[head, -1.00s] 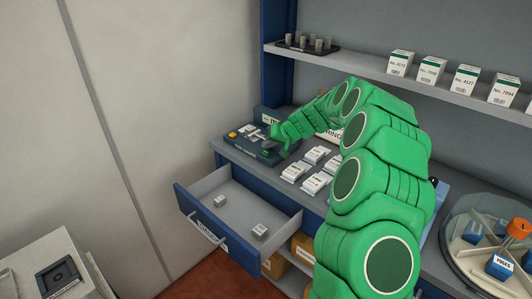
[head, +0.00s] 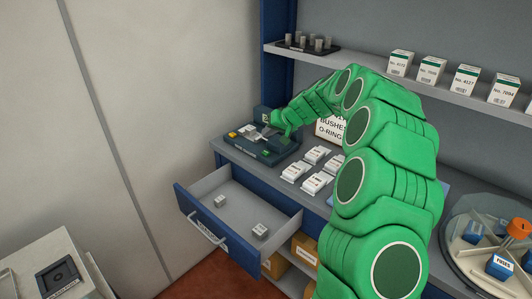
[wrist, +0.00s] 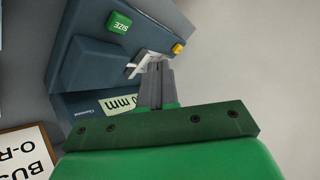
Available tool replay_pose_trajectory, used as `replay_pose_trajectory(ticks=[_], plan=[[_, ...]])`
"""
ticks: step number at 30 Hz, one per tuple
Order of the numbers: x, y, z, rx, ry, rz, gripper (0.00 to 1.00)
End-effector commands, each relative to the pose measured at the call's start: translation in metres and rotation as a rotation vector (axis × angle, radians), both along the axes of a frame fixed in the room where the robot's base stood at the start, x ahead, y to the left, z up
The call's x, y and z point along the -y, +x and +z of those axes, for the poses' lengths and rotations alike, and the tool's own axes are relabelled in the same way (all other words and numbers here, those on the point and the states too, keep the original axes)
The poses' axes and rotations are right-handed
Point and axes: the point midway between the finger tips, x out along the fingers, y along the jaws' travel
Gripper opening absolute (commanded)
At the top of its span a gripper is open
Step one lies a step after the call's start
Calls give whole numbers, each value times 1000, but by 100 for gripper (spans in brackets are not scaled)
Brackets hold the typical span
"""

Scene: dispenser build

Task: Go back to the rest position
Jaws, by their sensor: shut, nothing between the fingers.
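My gripper (wrist: 156,86) is shut and empty in the wrist view, its fingertips close to a dark blue device with a green SIZE button (wrist: 119,22), a yellow button (wrist: 178,48) and a small display reading mm (wrist: 120,103). Whether the fingers touch the device is unclear. In the head view my green arm reaches from the lower right to this device (head: 247,149) at the left end of the counter. The gripper there is small and partly hidden by the device and my wrist.
An open drawer (head: 192,212) below the counter holds two small grey pieces. White packets (head: 317,155) lie on the counter beside a sign (head: 330,127). A shelf (head: 370,70) with boxes runs above. A round tray (head: 465,252) stands at right; a grey cabinet (head: 45,250) at lower left.

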Motion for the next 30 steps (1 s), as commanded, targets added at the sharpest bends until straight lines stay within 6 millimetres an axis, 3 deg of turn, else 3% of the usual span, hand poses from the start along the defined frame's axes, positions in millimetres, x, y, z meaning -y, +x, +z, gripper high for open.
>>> replay_pose_trajectory(ticks=[18,23,30], plan=[[-3,-6,4,-6,0,8,0],[-15,-35,20,-33,-3,45,0],[-33,-97,50,-93,-26,109,0]])
